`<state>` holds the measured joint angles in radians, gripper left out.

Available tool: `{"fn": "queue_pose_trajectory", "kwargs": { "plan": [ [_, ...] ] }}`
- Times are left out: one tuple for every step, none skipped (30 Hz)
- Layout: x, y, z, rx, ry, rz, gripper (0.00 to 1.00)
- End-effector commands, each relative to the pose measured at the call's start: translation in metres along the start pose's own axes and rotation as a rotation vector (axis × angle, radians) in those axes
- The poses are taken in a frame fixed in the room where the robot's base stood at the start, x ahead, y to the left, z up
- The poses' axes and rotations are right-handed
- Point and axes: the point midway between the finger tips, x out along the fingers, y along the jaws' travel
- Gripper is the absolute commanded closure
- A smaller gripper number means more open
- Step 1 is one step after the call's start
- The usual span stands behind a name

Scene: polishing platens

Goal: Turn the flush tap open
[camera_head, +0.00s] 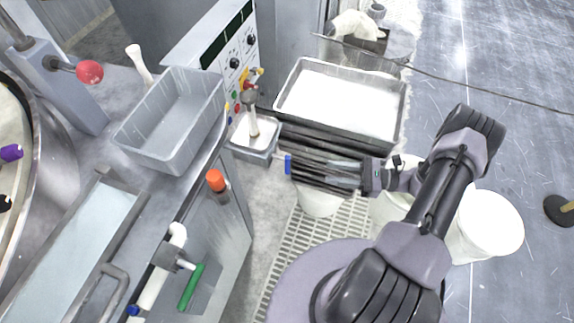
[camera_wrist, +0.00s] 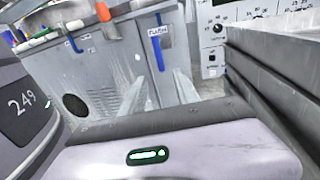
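A white label reading FLUSH (camera_wrist: 156,31) shows on the grey cabinet front in the wrist view, with a narrow upright blue handle (camera_wrist: 165,52) beside it. I take this handle for the flush tap; its angle to the pipe is unclear. My gripper (camera_wrist: 161,75) has two grey fingers spread apart, pointing towards the cabinet just below the handle, with nothing seen between them. In the head view my gripper (camera_head: 302,171) reaches left beside the grey tray stand. A small blue piece (camera_head: 288,165) shows at its tip; whether it touches cannot be told.
An orange knob (camera_head: 216,181) and a green handle (camera_head: 191,287) stand out from the cabinet. A metal tray (camera_head: 403,110) with white contents is right behind my gripper. A white bucket (camera_head: 490,225) stands right of my arm. The floor at far right is mostly clear.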

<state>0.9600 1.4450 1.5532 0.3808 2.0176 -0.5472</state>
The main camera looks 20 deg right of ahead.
Motion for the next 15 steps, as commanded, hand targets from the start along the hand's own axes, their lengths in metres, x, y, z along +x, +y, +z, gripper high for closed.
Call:
{"fn": "queue_pose_trajectory", "kwargs": {
  "plan": [
    [0.015, 0.001, -0.002, 0.001, 0.0, 0.007, 0.63],
    [0.025, 0.001, -0.001, 0.003, -0.001, 0.007, 0.63],
    [0.037, 0.001, -0.002, 0.002, 0.0, 0.008, 0.63],
    [0.047, 0.001, -0.002, 0.002, 0.0, 0.007, 0.63],
    [0.056, 0.002, -0.002, 0.002, 0.0, 0.007, 0.63],
    [0.068, 0.002, -0.003, 0.001, 0.001, 0.008, 0.63],
    [0.077, 0.002, -0.003, 0.001, 0.001, 0.009, 0.63],
    [0.086, 0.002, -0.003, 0.003, 0.001, 0.009, 0.63],
    [0.096, 0.002, -0.003, 0.002, 0.001, 0.008, 0.63],
    [0.103, 0.002, -0.003, 0.001, 0.001, 0.008, 0.63],
    [0.109, 0.002, -0.002, 0.001, 0.002, 0.008, 0.63],
    [0.117, 0.002, -0.002, 0.0, 0.003, 0.008, 0.63],
    [0.122, 0.002, -0.002, 0.0, 0.003, 0.007, 0.63],
    [0.126, 0.002, -0.002, 0.001, 0.002, 0.007, 0.63],
    [0.131, 0.002, -0.002, 0.001, 0.002, 0.007, 0.63]
  ]
}}
